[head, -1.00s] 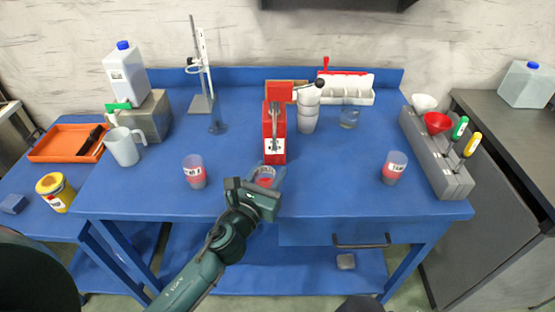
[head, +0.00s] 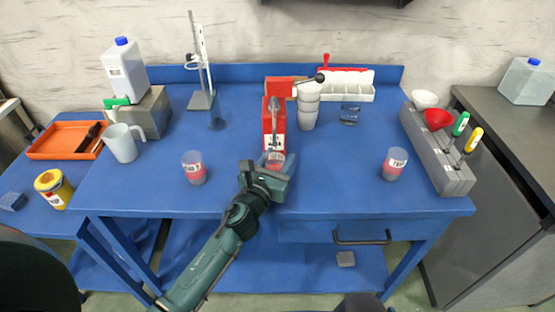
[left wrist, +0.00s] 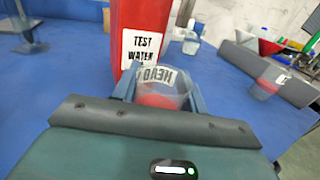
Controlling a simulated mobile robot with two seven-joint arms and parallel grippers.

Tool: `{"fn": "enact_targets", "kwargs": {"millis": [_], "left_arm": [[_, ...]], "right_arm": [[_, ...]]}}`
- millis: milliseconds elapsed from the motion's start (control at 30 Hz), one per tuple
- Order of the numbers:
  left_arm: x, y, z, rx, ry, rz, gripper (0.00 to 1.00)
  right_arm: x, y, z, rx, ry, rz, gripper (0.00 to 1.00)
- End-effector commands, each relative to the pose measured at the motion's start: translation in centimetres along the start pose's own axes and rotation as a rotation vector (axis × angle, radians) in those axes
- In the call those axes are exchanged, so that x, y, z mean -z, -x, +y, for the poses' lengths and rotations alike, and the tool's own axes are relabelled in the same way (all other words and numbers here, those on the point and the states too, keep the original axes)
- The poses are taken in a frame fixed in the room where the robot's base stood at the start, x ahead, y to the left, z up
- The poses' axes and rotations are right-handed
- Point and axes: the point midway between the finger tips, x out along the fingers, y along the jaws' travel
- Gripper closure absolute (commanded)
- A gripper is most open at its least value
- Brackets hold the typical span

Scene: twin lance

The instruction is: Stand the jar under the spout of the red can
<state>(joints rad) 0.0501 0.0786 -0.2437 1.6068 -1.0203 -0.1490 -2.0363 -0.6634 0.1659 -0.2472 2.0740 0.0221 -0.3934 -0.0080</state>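The red can (head: 268,122) stands at the middle of the blue table, with a grey spout at its front. In the left wrist view the can (left wrist: 140,22) has a "TEST WATER" label. My left gripper (head: 276,163) is shut on a clear jar with red in its bottom, just in front of the can's base. In the left wrist view this jar (left wrist: 163,88) is between the blue fingers and looks upright, with "HEAD" lettering. Whether it touches the table or sits directly below the spout I cannot tell. My right gripper is out of view.
Similar jars stand on the left (head: 194,170) and right (head: 394,165) of the table. Stacked white cups (head: 308,108) and a glass beaker (head: 349,115) are right of the can. A grey tool rack (head: 437,155) lines the right edge. The front table top is otherwise clear.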

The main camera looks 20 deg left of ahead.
Motion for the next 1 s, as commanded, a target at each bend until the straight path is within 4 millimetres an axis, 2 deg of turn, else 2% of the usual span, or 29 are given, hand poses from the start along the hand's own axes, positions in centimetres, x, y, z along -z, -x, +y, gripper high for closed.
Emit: {"fn": "enact_targets", "kwargs": {"millis": [33, 233, 567, 667, 1000], "left_arm": [[-0.1, 0.0, 0.0, 0.0, 0.0, 0.0, 0.53], [-0.1, 0.0, 0.0, 0.0, -0.001, 0.0, 0.37], [-0.5, 0.1, 0.0, 0.0, -0.001, 0.0, 0.37], [-0.2, 1.6, 0.1, 0.0, -0.002, 0.002, 0.37], [-0.1, 8.8, 0.0, 0.0, -0.001, 0.002, 0.37]], "right_arm": [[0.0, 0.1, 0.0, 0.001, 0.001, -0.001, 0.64], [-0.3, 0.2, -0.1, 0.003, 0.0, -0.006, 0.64], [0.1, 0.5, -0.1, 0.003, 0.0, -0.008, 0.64], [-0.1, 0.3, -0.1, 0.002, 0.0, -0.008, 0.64], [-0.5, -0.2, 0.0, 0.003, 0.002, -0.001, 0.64]]}}
